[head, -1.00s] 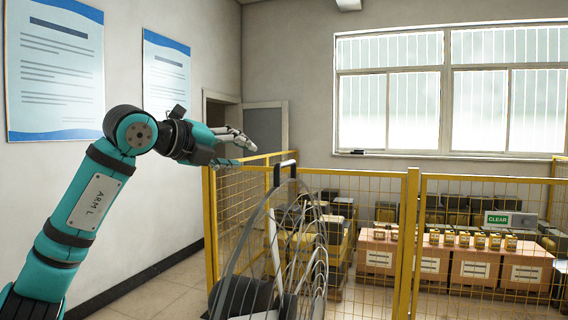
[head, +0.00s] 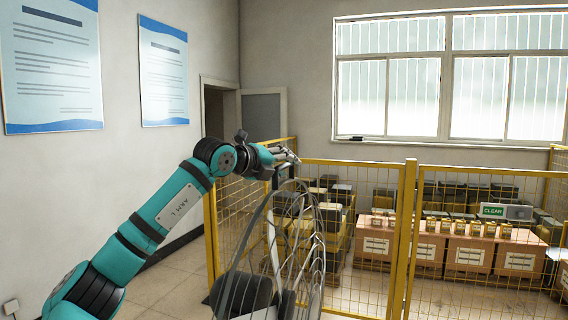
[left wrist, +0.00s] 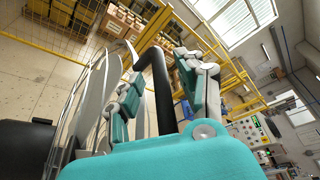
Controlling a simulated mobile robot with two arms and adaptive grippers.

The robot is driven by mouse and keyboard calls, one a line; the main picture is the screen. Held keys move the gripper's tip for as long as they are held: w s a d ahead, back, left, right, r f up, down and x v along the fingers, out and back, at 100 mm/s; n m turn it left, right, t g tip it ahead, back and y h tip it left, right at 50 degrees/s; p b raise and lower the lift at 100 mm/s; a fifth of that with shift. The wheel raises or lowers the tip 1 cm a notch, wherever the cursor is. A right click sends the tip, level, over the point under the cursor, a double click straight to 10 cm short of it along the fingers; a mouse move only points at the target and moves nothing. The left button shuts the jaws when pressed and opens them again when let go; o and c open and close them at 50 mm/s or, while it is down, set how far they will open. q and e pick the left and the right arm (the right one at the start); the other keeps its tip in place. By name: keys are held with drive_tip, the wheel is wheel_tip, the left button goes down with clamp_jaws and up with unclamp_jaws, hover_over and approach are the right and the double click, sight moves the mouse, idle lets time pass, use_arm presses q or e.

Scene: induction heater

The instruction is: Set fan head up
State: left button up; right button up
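The fan head (head: 318,245) is a round grey wire cage seen nearly edge-on at the bottom middle of the head view, with a dark motor housing (head: 243,296) at its left. A black handle (head: 284,172) stands at its top. My left gripper (head: 292,157) is at this handle. In the left wrist view the black handle (left wrist: 157,85) runs between the two spread fingers of my left gripper (left wrist: 165,88), with a gap showing on the right side. The cage (left wrist: 92,105) is left of the fingers there. The fan's lower part is out of frame. My right gripper is not in view.
A yellow mesh fence (head: 408,240) stands behind the fan. Beyond it are several cardboard boxes (head: 470,255) and a green CLEAR sign (head: 493,210). A wall with posters (head: 163,72) is at the left. Open floor (head: 170,290) lies between wall and fan.

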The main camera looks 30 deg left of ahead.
use_arm(q)
drive_tip(key=shift+s, duration=0.1)
drive_tip(key=shift+d, duration=0.1)
drive_tip(key=shift+c, duration=0.7)
clamp_jaws()
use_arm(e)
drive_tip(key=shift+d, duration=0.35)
